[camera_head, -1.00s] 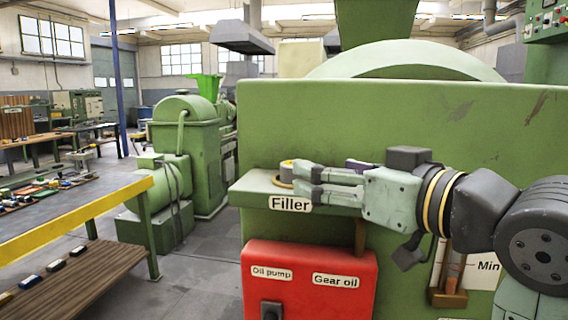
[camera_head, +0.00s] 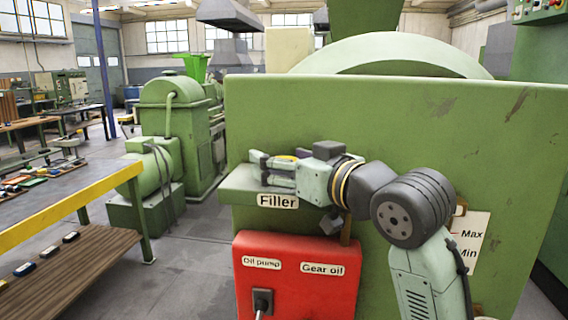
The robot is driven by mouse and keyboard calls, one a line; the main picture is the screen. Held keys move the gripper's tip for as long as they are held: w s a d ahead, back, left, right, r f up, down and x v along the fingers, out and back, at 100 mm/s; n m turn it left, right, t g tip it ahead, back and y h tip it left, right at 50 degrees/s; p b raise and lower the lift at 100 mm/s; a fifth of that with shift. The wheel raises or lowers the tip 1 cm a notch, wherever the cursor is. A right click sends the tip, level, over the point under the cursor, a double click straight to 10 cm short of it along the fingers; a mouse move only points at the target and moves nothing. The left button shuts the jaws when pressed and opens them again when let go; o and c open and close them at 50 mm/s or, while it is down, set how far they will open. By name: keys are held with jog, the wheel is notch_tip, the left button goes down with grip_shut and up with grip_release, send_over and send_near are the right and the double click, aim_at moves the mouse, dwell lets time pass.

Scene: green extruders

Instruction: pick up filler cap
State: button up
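My gripper (camera_head: 259,168) reaches in from the right over the green ledge (camera_head: 232,189) above the "Filler" label (camera_head: 278,201). Its two fingers point left and stand apart, with a gap between them. The filler cap is mostly hidden by the fingers; only a small yellowish patch (camera_head: 285,158) shows behind the upper finger, and it may be part of the cap. I cannot tell whether the fingers touch the cap.
The tall green machine wall (camera_head: 400,115) stands right behind the gripper. A yellow-edged table (camera_head: 85,195) is at left, with open floor between.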

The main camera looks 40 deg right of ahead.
jog(key=shift+c, duration=0.5)
jog(key=c, duration=1.3)
jog(key=shift+o, duration=0.2)
